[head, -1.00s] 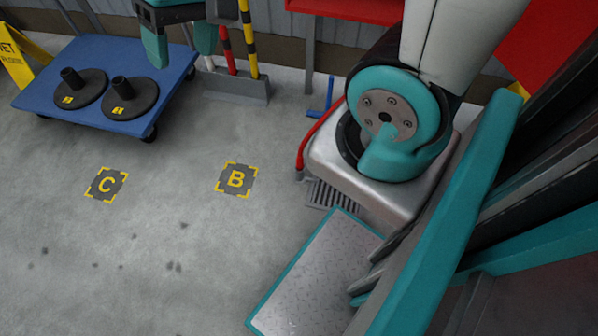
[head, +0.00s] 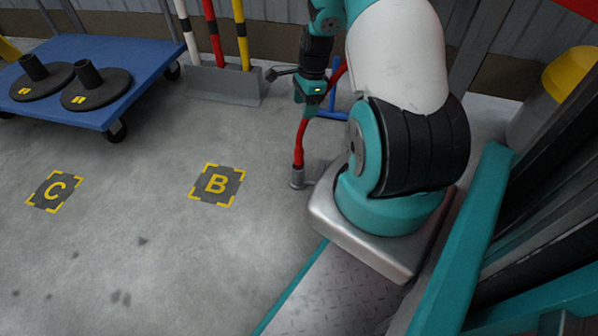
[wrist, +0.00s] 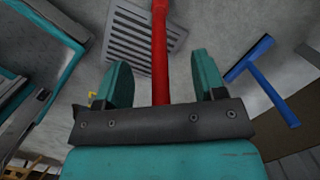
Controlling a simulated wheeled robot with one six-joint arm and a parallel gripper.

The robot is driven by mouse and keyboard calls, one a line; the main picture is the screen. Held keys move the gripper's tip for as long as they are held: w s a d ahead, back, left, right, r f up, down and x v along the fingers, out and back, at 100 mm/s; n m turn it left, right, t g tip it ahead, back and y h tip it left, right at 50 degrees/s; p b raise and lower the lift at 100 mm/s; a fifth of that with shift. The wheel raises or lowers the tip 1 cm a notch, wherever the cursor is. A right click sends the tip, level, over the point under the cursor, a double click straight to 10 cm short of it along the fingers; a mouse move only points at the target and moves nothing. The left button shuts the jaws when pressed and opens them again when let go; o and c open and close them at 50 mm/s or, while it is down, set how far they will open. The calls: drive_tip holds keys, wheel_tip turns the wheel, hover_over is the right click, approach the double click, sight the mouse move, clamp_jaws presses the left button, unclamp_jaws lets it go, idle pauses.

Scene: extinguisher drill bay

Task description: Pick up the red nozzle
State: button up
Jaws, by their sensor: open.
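A red hose-like tube (head: 301,140), apparently carrying the red nozzle, rises from a grey end piece (head: 297,178) near the floor and bends up to the right. My gripper (head: 308,108) points down over it, beside the tube's upper part. In the wrist view the red tube (wrist: 160,50) runs between the two open fingers of my gripper (wrist: 163,82), apart from both. Its near end is hidden behind the gripper body. I cannot tell where hose ends and nozzle begins.
A blue T-shaped tool (wrist: 264,70) lies right of the fingers. A floor grate (wrist: 140,38) is beyond them. A blue cart (head: 150,55) with two black bases stands at the left; striped posts (head: 212,35) stand behind. Floor around marks B (head: 217,184) and C (head: 54,191) is clear.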

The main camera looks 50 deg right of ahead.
sight(299, 150)
drive_tip(key=shift+m, duration=0.3)
drive_tip(key=f+b, duration=0.2)
drive_tip(key=f, duration=0.2)
drive_tip(key=f+b, duration=0.3)
drive_tip(key=f, duration=0.2)
drive_tip(key=a+f+b, duration=0.1)
drive_tip(key=f+b, duration=0.2)
drive_tip(key=f, duration=0.1)
drive_tip(key=shift+w+f, duration=0.15)
drive_tip(key=shift+w, duration=0.15)
drive_tip(key=f+b, duration=0.5)
drive_tip(key=shift+w+a+f, duration=0.1)
drive_tip(key=shift+a, duration=0.1)
drive_tip(key=shift+c, duration=0.3)
clamp_jaws()
drive_tip(key=shift+r, duration=0.25)
